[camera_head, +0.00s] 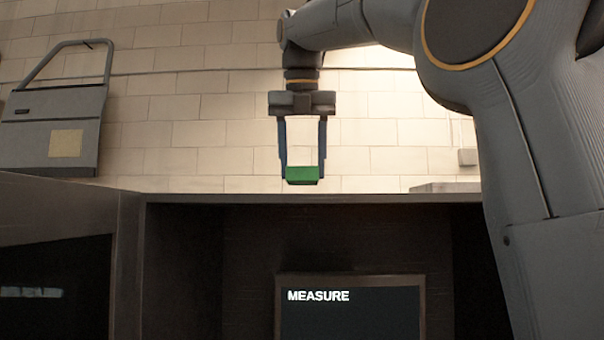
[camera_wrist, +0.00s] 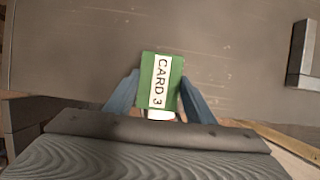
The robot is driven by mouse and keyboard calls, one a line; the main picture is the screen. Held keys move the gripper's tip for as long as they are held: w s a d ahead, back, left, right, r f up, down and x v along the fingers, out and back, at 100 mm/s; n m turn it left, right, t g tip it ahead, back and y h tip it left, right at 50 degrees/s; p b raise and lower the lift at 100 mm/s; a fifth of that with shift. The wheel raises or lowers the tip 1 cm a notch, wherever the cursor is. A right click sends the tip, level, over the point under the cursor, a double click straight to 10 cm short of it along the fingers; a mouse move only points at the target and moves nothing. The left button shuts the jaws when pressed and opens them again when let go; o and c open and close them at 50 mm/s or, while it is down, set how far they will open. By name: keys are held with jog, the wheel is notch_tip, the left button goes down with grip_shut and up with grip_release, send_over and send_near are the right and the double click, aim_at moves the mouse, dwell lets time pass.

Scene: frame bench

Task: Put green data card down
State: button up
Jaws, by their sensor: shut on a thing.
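The green data card (camera_head: 302,174) is a small green block held between the fingertips of my gripper (camera_head: 303,168). In the wrist view the card (camera_wrist: 173,84) shows a white label reading "CARD 3", and both blue fingers of my gripper (camera_wrist: 157,98) press on its sides. In the head view the card hangs just above the line of the dark cabinet's top edge (camera_head: 250,199). In the wrist view a brown-grey surface (camera_wrist: 80,50) lies beneath the card, and the card looks apart from it, though the height is hard to tell.
A dark screen reading "MEASURE" (camera_head: 350,313) stands inside the cabinet. A grey car door (camera_head: 52,125) hangs on the tiled wall at left. A grey metal piece (camera_wrist: 303,55) lies on the surface at right in the wrist view. The surface around the card is mostly clear.

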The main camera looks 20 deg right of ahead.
jog(key=shift+f, duration=1)
jog(key=shift+f, duration=0.1)
jog(key=o, duration=1.2)
jog(key=v, duration=1.2)
jog(key=shift+a, duration=0.1)
